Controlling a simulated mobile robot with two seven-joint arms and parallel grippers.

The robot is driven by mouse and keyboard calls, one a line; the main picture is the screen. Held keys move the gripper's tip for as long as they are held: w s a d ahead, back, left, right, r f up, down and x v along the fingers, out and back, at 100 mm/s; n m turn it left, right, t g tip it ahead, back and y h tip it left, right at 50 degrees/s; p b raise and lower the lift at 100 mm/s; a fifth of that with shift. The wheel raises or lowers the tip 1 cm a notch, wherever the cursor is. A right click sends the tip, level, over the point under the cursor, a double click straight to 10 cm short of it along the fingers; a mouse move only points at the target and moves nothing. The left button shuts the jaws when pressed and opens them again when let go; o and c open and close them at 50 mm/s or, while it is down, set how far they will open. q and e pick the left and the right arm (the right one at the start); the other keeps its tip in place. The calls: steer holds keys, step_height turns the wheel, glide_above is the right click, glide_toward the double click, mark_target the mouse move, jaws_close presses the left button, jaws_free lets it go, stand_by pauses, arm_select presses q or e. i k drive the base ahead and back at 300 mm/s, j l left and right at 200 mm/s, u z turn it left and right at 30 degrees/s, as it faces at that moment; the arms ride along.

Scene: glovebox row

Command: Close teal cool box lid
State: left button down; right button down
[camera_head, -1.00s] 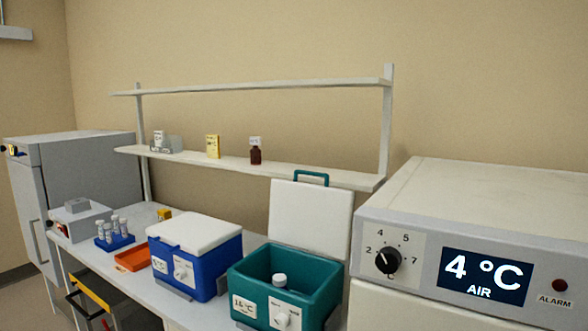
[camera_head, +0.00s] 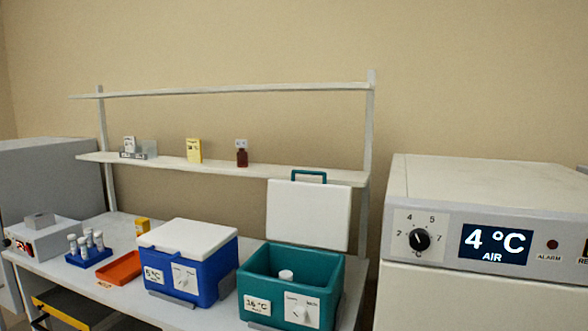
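The teal cool box (camera_head: 260,282) stands on the bench in the lower middle of the head view. Its white lid (camera_head: 308,214) is open and stands upright at the back, with a teal handle (camera_head: 309,175) on its top edge. A white-capped container (camera_head: 286,276) is inside the box. The front carries a label reading about 16 °C and a white dial panel (camera_head: 301,310). Neither of my grippers is in view.
A blue cool box (camera_head: 222,269) with its white lid shut stands just left of the teal one. A large white 4 °C unit (camera_head: 480,180) stands to the right. An orange tray (camera_head: 119,268) and a blue tube rack (camera_head: 88,256) lie further left. A shelf (camera_head: 220,168) runs behind.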

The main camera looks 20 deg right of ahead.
mark_target(312, 214)
steer(key=j+z, duration=0.25)
steer(key=z, duration=0.2)
steer(key=j+z, duration=0.2)
steer(key=z, duration=0.25)
